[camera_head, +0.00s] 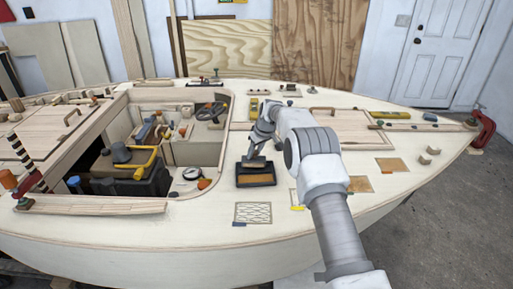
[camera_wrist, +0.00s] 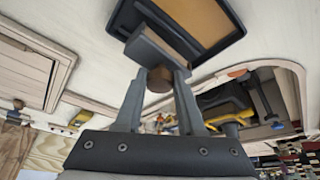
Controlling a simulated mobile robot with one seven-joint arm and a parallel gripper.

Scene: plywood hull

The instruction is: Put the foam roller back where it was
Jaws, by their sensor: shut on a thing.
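My gripper (camera_head: 256,156) is over the dark tray (camera_head: 256,185) on the deck, right of the cockpit opening. In the wrist view, my gripper (camera_wrist: 160,76) is shut on a brown, rounded grip (camera_wrist: 160,80), which appears to be the handle of the foam roller. A dark grey block-like part (camera_wrist: 158,48) extends from it toward the tray (camera_wrist: 237,38), which holds an amber surface. I cannot tell whether the roller touches the tray. The rest of the roller is hard to make out.
The cockpit opening (camera_head: 213,178) lies left of the tray, with a yellow-handled tool (camera_head: 146,163) and dark boxes inside. A mesh-patterned patch (camera_head: 253,213) lies in front of the tray. Tan sheets (camera_head: 391,165) lie to the right.

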